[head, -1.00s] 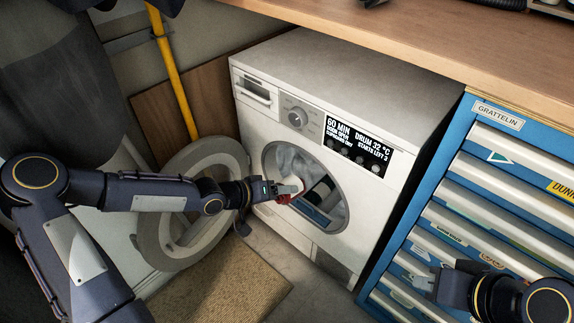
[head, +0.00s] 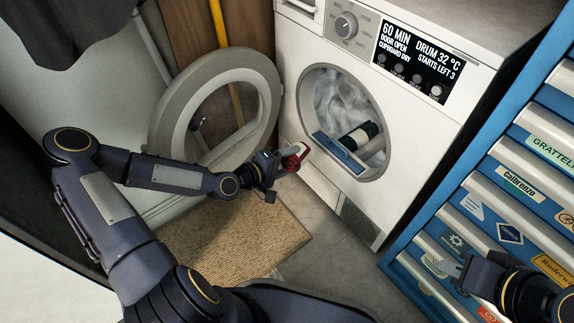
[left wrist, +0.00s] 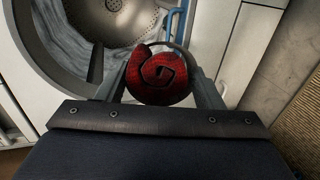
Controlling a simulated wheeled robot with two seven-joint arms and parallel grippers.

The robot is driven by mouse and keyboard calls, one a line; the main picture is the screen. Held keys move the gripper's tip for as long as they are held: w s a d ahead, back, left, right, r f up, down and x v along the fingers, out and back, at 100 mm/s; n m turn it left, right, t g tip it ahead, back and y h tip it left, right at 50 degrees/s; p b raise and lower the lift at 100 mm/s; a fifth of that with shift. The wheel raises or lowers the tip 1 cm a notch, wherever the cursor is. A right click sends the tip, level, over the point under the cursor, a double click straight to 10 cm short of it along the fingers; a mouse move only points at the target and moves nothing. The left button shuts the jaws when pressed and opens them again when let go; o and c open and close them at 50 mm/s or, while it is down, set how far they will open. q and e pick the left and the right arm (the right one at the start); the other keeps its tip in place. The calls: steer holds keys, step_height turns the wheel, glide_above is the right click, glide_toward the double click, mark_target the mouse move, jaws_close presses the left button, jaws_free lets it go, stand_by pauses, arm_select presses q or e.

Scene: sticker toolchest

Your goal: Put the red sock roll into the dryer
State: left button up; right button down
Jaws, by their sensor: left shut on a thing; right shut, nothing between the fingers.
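The red sock roll (left wrist: 160,78) is a red and black spiral roll between the fingers of my left gripper (left wrist: 165,88) in the left wrist view. In the head view the sock roll (head: 295,158) shows at the tip of my left gripper (head: 286,163), just outside and to the left of the dryer's opening. The white dryer (head: 318,172) has its round door (head: 165,105) swung open to the left. A dark green roll and grey cloth lie in its drum (head: 330,95). My right gripper (head: 450,268) is shut and empty, in front of the tool chest.
A blue tool chest (head: 400,262) with labelled drawers stands right of the dryer. A tan mat (head: 235,240) lies on the floor below the open door. A yellow pole (head: 218,25) stands behind the door. A blue ledge (head: 338,155) crosses the lower opening.

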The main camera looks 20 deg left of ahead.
arm_select(q)
steer(key=w+d+b, duration=0.2)
steer(key=w+d, duration=0.7)
steer(key=w, duration=0.4)
steer(key=w+d+b, duration=0.2)
steer(key=w+d, duration=0.8)
steer(key=w, duration=0.3)
steer(key=shift+w+d+b, duration=0.2)
steer(key=shift+w+b, duration=0.15)
steer(key=o, duration=1)
steer(key=shift+o, duration=0.2)
